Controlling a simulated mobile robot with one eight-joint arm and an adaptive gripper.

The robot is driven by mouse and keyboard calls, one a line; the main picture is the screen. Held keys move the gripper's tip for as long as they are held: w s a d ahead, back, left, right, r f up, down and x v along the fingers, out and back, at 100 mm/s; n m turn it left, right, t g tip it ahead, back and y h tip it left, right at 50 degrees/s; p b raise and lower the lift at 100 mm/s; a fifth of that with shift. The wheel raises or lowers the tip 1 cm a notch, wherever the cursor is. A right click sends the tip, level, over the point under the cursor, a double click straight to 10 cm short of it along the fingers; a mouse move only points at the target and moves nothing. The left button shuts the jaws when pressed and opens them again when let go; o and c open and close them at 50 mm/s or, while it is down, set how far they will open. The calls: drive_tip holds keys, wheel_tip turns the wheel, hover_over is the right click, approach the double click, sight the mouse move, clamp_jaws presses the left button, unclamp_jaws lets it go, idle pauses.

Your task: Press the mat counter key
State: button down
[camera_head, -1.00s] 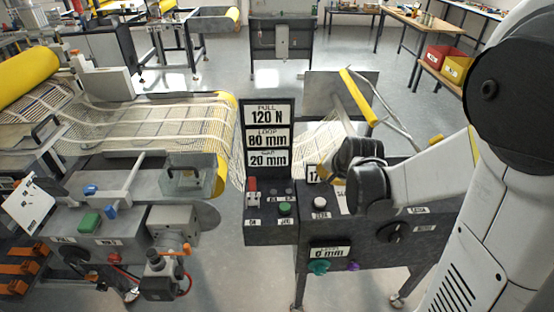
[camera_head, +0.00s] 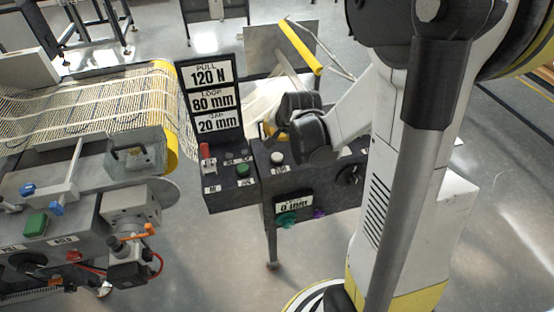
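The dark control console (camera_head: 258,190) stands at the middle, with a white round button (camera_head: 277,158) on its top near my arm's dark wrist joints (camera_head: 312,135). A green button (camera_head: 243,170) and a red switch (camera_head: 206,158) sit on its left part. A small display (camera_head: 294,205) on its front reads 0 mm. The button labels are too small to read, so I cannot tell which is the mat counter key. My wrist covers part of the console top. My gripper's fingers do not show.
An upright sign (camera_head: 211,97) reads pull 120 N, loop 80 mm, gap 20 mm. A mesh web (camera_head: 90,110) runs over the machine at left, ending at a yellow edge. A yellow bar (camera_head: 300,48) stands behind the console. Teal (camera_head: 287,219) and purple (camera_head: 318,213) knobs protrude from its front.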

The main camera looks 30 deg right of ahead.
sight(275, 154)
wheel_tip(275, 154, down, 6)
drive_tip(key=b, duration=0.4)
idle(1.2)
drive_tip(key=shift+f+b, duration=0.35)
drive_tip(key=shift+b, duration=0.2)
drive_tip(key=shift+f+b, duration=0.55)
idle(0.5)
drive_tip(key=shift+r, duration=0.1)
drive_tip(key=shift+r+p, duration=0.75)
drive_tip(key=shift+r, duration=0.15)
drive_tip(key=shift+r+p, duration=2)
drive_tip(key=shift+r, duration=0.5)
